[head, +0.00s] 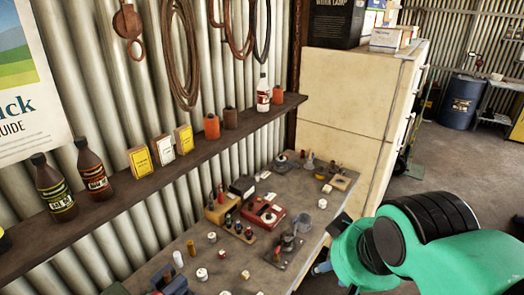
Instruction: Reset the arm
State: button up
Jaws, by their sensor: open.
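My teal and black arm reaches in from the right edge in the head view, with its wrist beside the right end of the workbench (205,250). A small dark part juts out behind the teal wrist, but I cannot tell what it is. My gripper's fingers do not show; the arm hides that area or they lie out of frame. I see nothing held.
A cream cabinet (350,100) stands behind. Open floor (450,160) lies right, before a blue drum (460,102).

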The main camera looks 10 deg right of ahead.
notch_tip(320, 180, down, 7)
jog(key=b, duration=0.6)
jog(key=shift+f, duration=0.15)
dwell(1.3)
jog(key=w+a+f+n+g, duration=0.2)
jog(key=w+a+f, duration=0.1)
jog(key=w, duration=0.7)
jog(key=w+a+f+n+g, duration=0.1)
jog(key=w+a+f+n, duration=0.2)
jog(key=w, duration=0.7)
jog(key=w+a+f+n+g, duration=0.1)
jog(key=w+a+f+n, duration=0.1)
jog(key=w+a+f, duration=0.3)
jog(key=w+a+f+n+g, duration=0.1)
jog(key=w+a+f, duration=0.4)
jog(key=f, duration=0.7)
jog(key=shift+w+a+f+n+g+p, duration=0.15)
jog(key=shift+w+f+n+g+p, duration=0.25)
jog(key=shift+w, duration=0.55)
